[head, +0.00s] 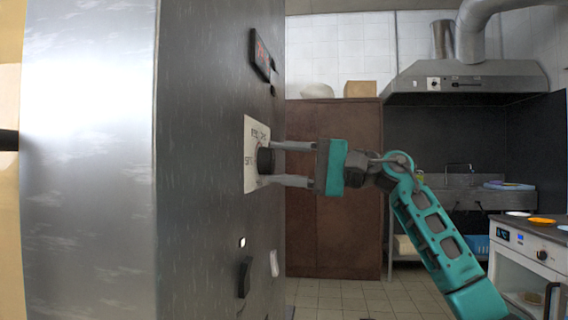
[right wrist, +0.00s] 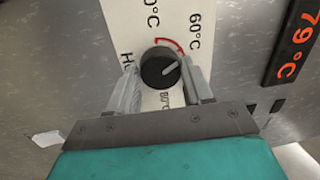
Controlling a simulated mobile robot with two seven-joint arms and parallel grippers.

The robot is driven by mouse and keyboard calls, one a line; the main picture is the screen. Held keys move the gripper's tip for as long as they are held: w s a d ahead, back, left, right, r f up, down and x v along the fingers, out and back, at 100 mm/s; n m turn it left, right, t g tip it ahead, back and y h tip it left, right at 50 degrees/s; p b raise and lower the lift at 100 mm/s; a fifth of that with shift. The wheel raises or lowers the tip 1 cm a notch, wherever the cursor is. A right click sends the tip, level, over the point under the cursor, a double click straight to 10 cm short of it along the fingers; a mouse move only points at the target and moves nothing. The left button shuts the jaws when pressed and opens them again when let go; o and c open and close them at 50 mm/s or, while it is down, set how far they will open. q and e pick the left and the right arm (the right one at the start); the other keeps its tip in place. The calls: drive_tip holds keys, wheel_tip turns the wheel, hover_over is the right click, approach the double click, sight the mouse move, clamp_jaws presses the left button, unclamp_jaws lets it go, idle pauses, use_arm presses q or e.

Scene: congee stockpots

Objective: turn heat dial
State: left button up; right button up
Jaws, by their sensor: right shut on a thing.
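The heat dial (head: 264,160) is a round black knob on a white label plate (head: 251,180) fixed to the side of a tall steel cabinet. In the right wrist view the dial (right wrist: 158,68) has a light pointer line, and printed temperatures and a red arc surround it on the plate (right wrist: 176,18). My right gripper (head: 270,162) reaches the dial from the right, and its two fingers are shut on it, one on each side. The fingers also show in the right wrist view (right wrist: 160,85). My left gripper is not in view.
A display (head: 261,55) with red digits is above the plate; in the right wrist view the display (right wrist: 292,45) reads 79 °C. A black part (head: 244,277) and a small white light (head: 242,243) are lower on the panel. A stove (head: 525,255) stands at the right.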

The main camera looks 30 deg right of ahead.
drive_tip(key=o, duration=1)
drive_tip(key=shift+o, duration=0.2)
drive_tip(key=v, duration=1.3)
drive_tip(key=shift+a, duration=0.15)
